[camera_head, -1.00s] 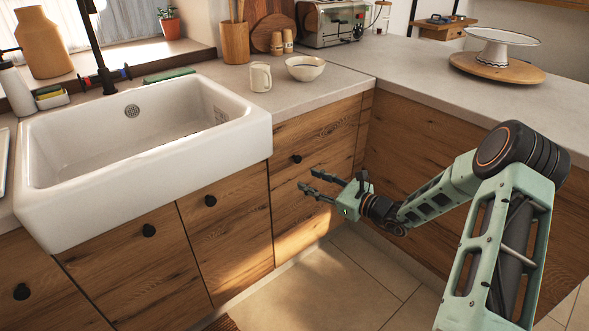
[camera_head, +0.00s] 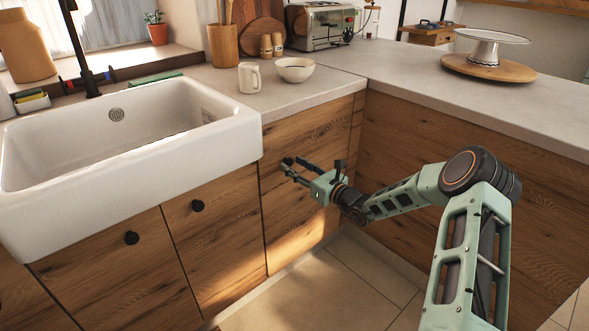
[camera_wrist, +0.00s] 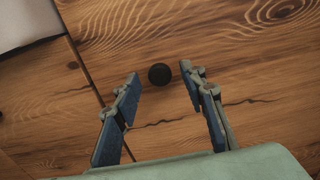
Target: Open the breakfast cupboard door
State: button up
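The wooden cupboard door (camera_head: 290,222) right of the sink is shut, flush with its neighbours. My gripper (camera_head: 294,168) is in front of its upper part, fingers open. In the wrist view the round black knob (camera_wrist: 159,74) lies between the open fingertips of my gripper (camera_wrist: 161,76), with a gap on each side. Whether the fingertips reach around the knob in depth is hard to tell. In the head view the fingers partly overlap the knob area. Which cupboard is the breakfast one is not marked.
A white sink (camera_head: 130,165) is at the left, with more knobbed doors (camera_head: 212,235) below it. The countertop (camera_head: 400,95) holds a mug (camera_head: 249,77), a bowl (camera_head: 296,69) and a toaster (camera_head: 322,25). Wood panels close in on the right. The tiled floor (camera_head: 320,295) in front is clear.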

jog(key=shift+w+a, duration=0.2)
grip_shut()
jog(key=shift+d, duration=0.1)
